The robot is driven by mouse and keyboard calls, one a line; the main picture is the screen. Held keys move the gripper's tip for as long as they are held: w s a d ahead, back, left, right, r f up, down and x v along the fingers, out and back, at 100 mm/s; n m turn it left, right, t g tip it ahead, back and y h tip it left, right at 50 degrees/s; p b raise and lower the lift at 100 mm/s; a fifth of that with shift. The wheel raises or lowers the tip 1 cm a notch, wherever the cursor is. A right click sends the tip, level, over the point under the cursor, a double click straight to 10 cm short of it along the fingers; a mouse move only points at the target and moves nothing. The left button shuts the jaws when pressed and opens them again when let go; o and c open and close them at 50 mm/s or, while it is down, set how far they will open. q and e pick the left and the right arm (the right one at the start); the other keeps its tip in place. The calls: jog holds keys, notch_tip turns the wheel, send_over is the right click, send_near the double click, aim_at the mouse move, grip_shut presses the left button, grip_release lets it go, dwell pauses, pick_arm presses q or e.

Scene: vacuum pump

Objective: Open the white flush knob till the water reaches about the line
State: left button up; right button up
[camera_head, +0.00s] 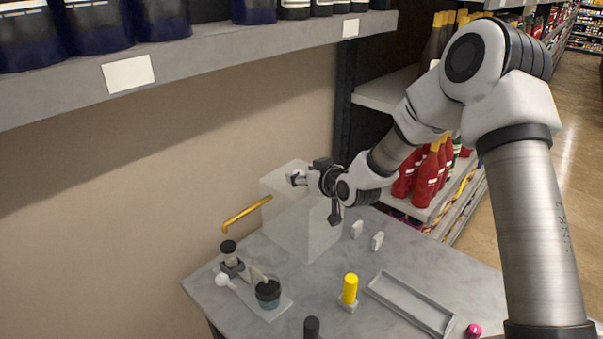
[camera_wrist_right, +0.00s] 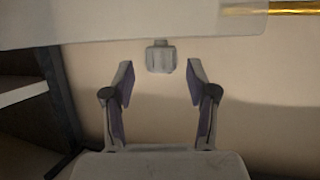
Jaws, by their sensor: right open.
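A clear, pale box-shaped tank (camera_head: 305,235) stands at the back of the grey table, with a gold pipe (camera_head: 246,213) reaching out from its left side. In the right wrist view a small pale-grey knob (camera_wrist_right: 161,57) juts from the edge of the tank (camera_wrist_right: 100,25). My right gripper (camera_head: 296,180) is at the top of the tank in the head view. It is open in the right wrist view (camera_wrist_right: 160,75), its fingers on either side of the line to the knob, with nothing between them. I cannot make out a water line or level. My left gripper is not in view.
A board (camera_head: 278,310) with small dark-capped parts and a white ball (camera_head: 222,280) lies at the front left. A yellow cylinder (camera_head: 350,288), a grey tray (camera_head: 410,304), two small white blocks (camera_head: 377,241) and a pink ball (camera_head: 473,330) are also on the table.

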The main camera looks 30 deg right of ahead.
jog(key=shift+w+f, duration=0.25)
jog(key=shift+w, duration=0.45)
jog(key=shift+w+a+f, duration=0.2)
jog(key=shift+w, duration=0.2)
jog(key=shift+s, duration=0.1)
jog(key=shift+c, duration=0.3)
grip_shut()
